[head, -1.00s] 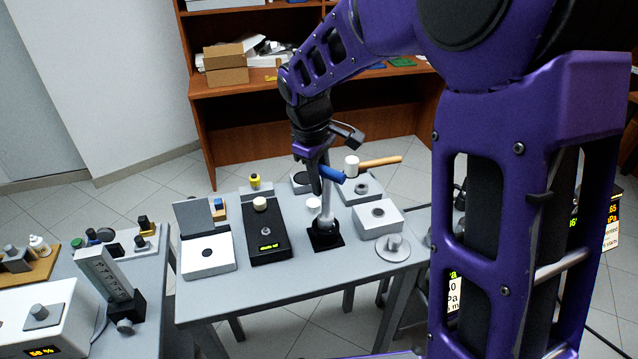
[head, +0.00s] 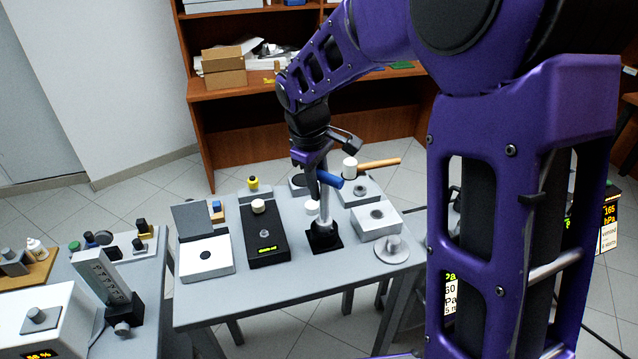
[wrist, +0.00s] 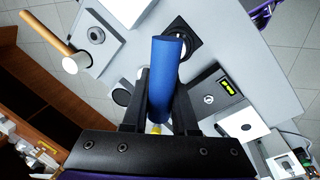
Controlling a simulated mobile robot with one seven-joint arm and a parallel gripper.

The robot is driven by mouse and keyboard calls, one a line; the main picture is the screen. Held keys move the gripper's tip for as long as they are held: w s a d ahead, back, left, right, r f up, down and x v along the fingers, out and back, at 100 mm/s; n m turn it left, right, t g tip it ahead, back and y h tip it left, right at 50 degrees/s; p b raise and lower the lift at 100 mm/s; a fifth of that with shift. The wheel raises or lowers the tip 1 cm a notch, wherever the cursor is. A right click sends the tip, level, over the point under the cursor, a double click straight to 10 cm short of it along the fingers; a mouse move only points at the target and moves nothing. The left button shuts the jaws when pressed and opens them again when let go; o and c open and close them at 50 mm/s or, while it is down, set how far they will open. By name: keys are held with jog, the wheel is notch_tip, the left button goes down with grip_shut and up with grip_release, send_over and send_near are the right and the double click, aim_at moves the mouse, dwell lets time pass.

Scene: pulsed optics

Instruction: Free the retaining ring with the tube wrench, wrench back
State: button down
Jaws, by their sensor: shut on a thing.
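My gripper (head: 319,178) is shut on the blue handle (head: 331,180) of the tube wrench, above the middle of the table. The wrench's grey tube (head: 323,212) runs down from the grip to a black square mount (head: 323,240) on the table. In the head view its lower end appears to meet the mount; contact is not clear. The wrist view shows the blue handle (wrist: 166,62) between my black fingers (wrist: 161,90), with the black mount (wrist: 187,38) behind it. The retaining ring cannot be clearly made out and is partly hidden by the wrench.
A white-headed mallet (head: 350,168) lies behind, to the right. A white block (head: 376,220) and a grey round stand (head: 393,249) are right of the mount. A black box with a display (head: 266,244) and a white lidded box (head: 206,260) are left. The table's front strip is clear.

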jog(key=shift+s+a+n+t+y+p, duration=0.1)
jog(key=shift+s+a+n+y+p, duration=0.1)
jog(key=shift+n+p, duration=0.85)
jog(key=shift+s+a+n+t+y+p, duration=0.1)
jog(key=shift+n+y+p, duration=0.1)
jog(key=shift+n+p, duration=0.85)
jog(key=shift+s+a+n+t+y+p, duration=0.1)
jog(key=shift+s+n+y+p, duration=0.1)
jog(key=shift+n+p, duration=0.85)
jog(key=shift+r+n, duration=0.1)
jog(key=shift+n, duration=0.25)
jog(key=n+p, duration=0.1)
jog(key=n, duration=0.1)
jog(key=n+p, duration=0.2)
jog(key=s+n+y+p, duration=0.1)
jog(key=n+p, duration=0.1)
jog(key=shift+n, duration=0.4)
jog(key=shift+r, duration=0.1)
